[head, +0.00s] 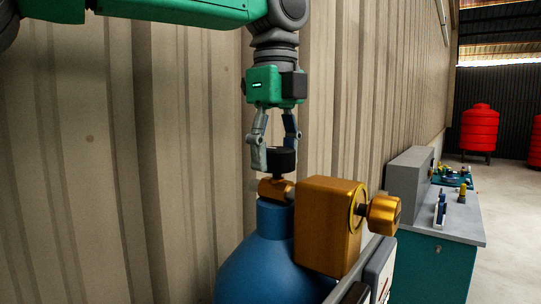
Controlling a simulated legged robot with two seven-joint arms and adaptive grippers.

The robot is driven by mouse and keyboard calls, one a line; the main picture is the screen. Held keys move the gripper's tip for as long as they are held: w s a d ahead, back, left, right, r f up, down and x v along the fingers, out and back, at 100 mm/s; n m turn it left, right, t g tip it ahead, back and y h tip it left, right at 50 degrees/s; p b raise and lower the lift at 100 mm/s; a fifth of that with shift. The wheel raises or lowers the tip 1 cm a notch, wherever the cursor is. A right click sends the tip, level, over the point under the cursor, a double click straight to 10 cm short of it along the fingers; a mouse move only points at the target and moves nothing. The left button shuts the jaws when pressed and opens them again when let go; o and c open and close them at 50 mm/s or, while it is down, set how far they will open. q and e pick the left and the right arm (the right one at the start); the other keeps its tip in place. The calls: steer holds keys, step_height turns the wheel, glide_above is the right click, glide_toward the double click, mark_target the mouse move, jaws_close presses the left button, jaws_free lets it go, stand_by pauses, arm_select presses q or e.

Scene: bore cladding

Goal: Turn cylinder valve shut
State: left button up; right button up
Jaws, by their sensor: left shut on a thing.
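A blue gas cylinder (262,268) stands upright in the lower middle of the head view, close to the corrugated wall. A brass valve (276,190) sits on its neck, topped by a round black handwheel (281,160). My left gripper (280,158) points straight down from above, with its two fingers on either side of the handwheel, shut on it. A large brass block (328,226) with a round brass knob (384,214) stands right of the valve and hides part of the cylinder. My right gripper is not in view.
The corrugated beige wall (190,130) runs close behind the cylinder. A teal workbench (432,262) with a grey top and small tools stands at the right. A red tank (479,130) stands far back. Open floor lies at the far right.

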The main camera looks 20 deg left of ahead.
arm_select(q)
steer(key=shift+s+d+f+m, duration=0.1)
steer(key=shift+d+f+m, duration=0.15)
steer(key=shift+m, duration=0.45)
steer(key=shift+f, duration=0.1)
